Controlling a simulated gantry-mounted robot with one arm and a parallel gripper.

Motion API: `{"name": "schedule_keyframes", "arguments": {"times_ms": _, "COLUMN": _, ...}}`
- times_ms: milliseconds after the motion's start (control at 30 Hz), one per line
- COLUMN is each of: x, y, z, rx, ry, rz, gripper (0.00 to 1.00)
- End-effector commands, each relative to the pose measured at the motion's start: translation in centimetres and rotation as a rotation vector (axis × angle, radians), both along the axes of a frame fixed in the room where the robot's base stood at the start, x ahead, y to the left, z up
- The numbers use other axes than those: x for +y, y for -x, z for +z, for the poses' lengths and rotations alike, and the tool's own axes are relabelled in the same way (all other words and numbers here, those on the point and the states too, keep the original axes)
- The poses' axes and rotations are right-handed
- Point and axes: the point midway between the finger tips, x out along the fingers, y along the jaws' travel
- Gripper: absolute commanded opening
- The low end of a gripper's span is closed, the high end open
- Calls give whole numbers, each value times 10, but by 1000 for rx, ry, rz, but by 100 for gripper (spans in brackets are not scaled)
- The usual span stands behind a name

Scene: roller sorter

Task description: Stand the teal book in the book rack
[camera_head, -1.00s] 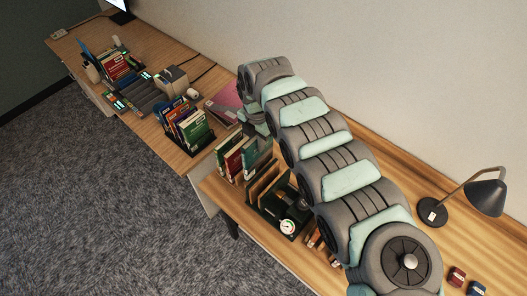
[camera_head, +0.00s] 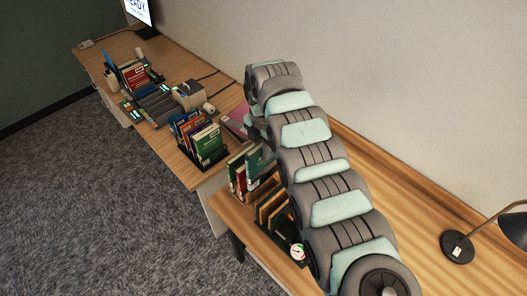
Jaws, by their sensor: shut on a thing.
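The teal book (camera_head: 259,160) stands roughly upright below the end of my arm, close beside a red book (camera_head: 241,180) and a green book (camera_head: 236,164). My gripper (camera_head: 257,133) is at the teal book's upper end and shut on it; its fingers are mostly hidden by my own arm. A dark rack with tan dividers (camera_head: 267,207) stands just in front of these books on the near desk. My arm covers its right side. I cannot tell whether the teal book touches the rack or the books beside it.
A round white dial (camera_head: 298,251) is at the rack's near end. Another filled book holder (camera_head: 207,158) stands on the far desk (camera_head: 187,166), near a purple flat item (camera_head: 234,122). A black lamp (camera_head: 457,246) stands at right. The desk between arm and lamp is clear.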

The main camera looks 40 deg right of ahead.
Motion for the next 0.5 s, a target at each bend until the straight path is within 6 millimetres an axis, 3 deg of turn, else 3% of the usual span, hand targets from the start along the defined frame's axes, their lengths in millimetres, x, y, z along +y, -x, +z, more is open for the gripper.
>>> {"name": "schedule_keyframes", "arguments": {"times_ms": 267, "x": 0, "y": 0, "z": -5, "rx": -1, "ry": 0, "rz": 0, "gripper": 0}}
{"name": "schedule_keyframes", "arguments": {"times_ms": 500, "x": 0, "y": 0, "z": -26, "rx": 1, "ry": -1, "rz": 0, "gripper": 0}}
